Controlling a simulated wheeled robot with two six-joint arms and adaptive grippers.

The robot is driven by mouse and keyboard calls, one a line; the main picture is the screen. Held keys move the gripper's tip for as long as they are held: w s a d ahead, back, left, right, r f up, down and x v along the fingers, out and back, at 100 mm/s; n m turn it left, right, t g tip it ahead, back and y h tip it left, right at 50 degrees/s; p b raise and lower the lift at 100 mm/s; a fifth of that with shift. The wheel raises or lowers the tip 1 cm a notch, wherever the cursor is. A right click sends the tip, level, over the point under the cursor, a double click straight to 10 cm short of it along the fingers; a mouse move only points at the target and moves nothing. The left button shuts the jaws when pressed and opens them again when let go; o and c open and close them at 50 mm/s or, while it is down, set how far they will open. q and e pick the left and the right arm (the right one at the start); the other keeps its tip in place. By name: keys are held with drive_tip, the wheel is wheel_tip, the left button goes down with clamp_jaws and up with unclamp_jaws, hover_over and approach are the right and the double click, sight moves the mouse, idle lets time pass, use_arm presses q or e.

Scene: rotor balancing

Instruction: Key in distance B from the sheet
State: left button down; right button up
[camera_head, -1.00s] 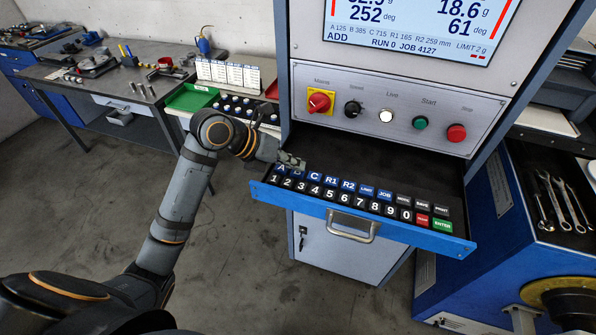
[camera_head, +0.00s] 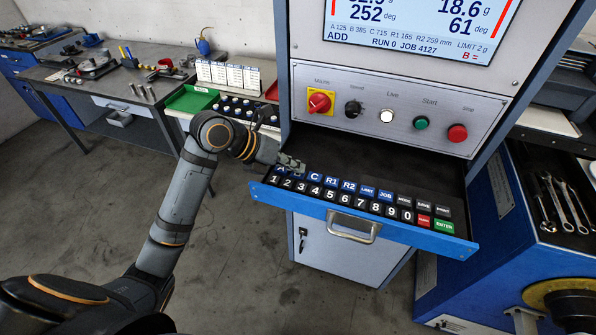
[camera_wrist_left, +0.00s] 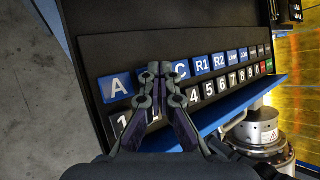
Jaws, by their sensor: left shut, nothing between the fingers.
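The keypad drawer (camera_head: 262,193) stands pulled out, with blue keys A, B, C, R1, R2, LIMIT and JOB above a row of black digit keys. My left gripper (camera_head: 290,163) is shut and empty over the left end of the keypad. In the left wrist view its fingertips (camera_wrist_left: 161,72) lie between the A key (camera_wrist_left: 116,87) and the C key (camera_wrist_left: 181,71), covering the B key. I cannot tell whether they touch it. The screen (camera_head: 410,25) reads "B =" in red at its lower right, with B 385 in its small text line. My right gripper is not in view.
A control panel (camera_head: 395,112) with a red-yellow knob and buttons is above the drawer. The sheet stand (camera_head: 230,75) with several white cards is at the left, beside a green tray (camera_head: 192,98). A blue cabinet with wrenches (camera_head: 560,205) is at the right.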

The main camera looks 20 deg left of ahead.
sight(295, 174)
use_arm(q)
drive_tip(key=shift+r+p, duration=0.4)
drive_tip(key=shift+r, duration=0.45)
drive_tip(key=shift+r, duration=0.1)
wheel_tip(295, 174, up, 5)
drive_tip(key=p, duration=0.3)
drive_tip(key=shift+p, duration=0.3)
idle(0.9)
